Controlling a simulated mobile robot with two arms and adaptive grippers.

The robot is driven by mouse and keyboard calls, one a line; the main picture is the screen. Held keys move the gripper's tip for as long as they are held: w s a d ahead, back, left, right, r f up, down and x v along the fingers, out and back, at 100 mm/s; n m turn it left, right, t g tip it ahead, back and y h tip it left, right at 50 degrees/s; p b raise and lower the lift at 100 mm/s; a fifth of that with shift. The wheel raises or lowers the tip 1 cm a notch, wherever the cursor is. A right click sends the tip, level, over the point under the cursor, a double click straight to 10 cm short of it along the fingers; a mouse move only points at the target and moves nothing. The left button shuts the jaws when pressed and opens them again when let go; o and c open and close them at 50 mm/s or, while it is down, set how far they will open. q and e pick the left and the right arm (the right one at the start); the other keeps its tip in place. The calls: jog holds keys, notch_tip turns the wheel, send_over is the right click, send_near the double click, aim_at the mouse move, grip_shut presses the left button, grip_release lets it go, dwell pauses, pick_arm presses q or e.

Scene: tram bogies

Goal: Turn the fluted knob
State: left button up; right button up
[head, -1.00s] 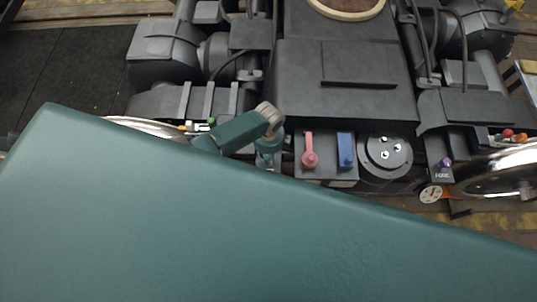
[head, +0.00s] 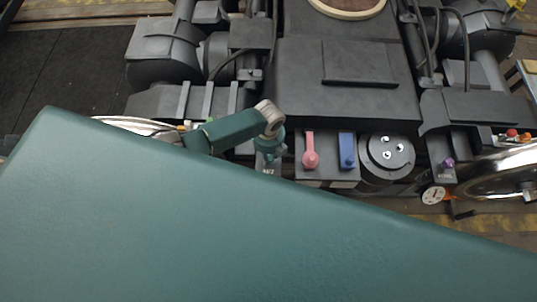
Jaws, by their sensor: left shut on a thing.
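My left arm comes in from the left and ends in my left gripper (head: 268,157), which points down at the left end of the small dark panel. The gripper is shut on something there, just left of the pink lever. Its fingertips and the held thing are mostly hidden by the wrist and by my own green body in front, so I cannot make out the fluting of a knob. A small purple knob (head: 447,163) stands apart at the right, above a label. My right gripper is not in view.
A pink lever (head: 310,153) and a blue lever (head: 346,150) stand close to the right of the gripper. Beyond them are a round dark flange (head: 389,154) with bright bolts, a white dial (head: 433,195) and a shiny wheel (head: 500,175). The dark bogie housing (head: 340,95) rises behind.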

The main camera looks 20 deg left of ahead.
pick_arm(q)
jog(key=shift+a, duration=0.1)
dwell(0.3)
jog(key=o, duration=1.2)
jog(key=shift+c, duration=0.2)
notch_tip(320, 180, up, 12)
